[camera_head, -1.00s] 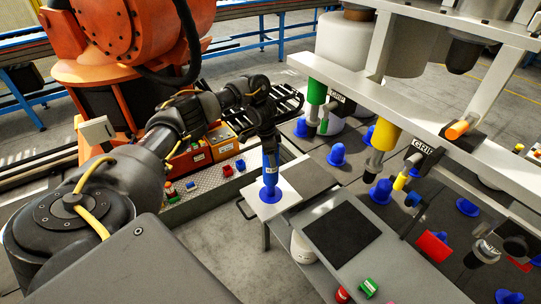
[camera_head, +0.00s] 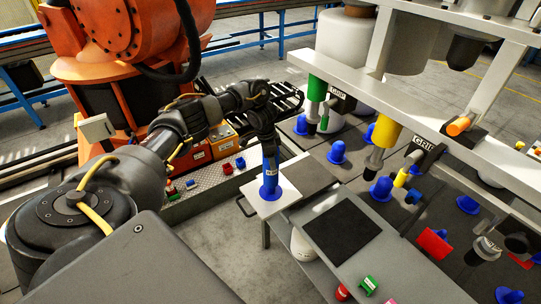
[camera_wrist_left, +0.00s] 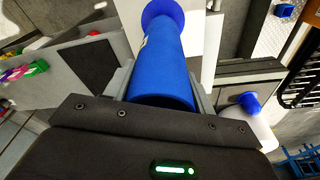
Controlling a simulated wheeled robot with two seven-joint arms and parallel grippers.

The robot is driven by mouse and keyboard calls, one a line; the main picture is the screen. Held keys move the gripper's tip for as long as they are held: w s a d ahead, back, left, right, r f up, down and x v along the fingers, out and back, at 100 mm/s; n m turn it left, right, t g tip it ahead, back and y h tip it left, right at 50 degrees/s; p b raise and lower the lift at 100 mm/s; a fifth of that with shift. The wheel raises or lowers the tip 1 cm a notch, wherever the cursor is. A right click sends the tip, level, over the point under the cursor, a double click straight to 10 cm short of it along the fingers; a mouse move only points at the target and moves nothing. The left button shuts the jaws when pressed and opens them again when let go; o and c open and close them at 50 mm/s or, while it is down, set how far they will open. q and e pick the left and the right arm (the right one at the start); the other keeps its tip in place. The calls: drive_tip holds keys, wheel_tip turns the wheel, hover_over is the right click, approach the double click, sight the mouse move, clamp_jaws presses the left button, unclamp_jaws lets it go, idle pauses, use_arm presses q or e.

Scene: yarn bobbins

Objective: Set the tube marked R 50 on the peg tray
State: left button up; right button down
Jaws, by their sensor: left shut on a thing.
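A blue tube (camera_head: 269,172) with a small white label stands upright over a white square plate (camera_head: 291,192) at the corner of a small table; the label is too small to read. My left gripper (camera_head: 265,145) is shut on the tube's upper part. In the left wrist view the tube (camera_wrist_left: 160,60) runs away from the jaws to a wider blue disc (camera_wrist_left: 163,12). Whether this disc belongs to the tube or to a peg base under it, I cannot tell. My right gripper is not in view.
Several blue pegs (camera_head: 337,153) stand on dark panels at right, below a metal frame (camera_head: 440,125) with coloured holders. A black mat (camera_head: 342,234) lies on the grey table. A green spool (camera_head: 368,285) is at its front. Orange bins (camera_head: 190,160) stand behind left.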

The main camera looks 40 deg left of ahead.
use_arm(q)
drive_tip(key=shift+f+b, duration=1.2)
drive_tip(key=shift+f, duration=1.55)
drive_tip(key=o, duration=1.4)
drive_tip(key=shift+r, duration=0.1)
drive_tip(key=shift+r, duration=0.25)
wheel_tip(320, 180, up, 10)
drive_tip(key=s+a+p, duration=0.1)
drive_tip(key=shift+s, duration=0.1)
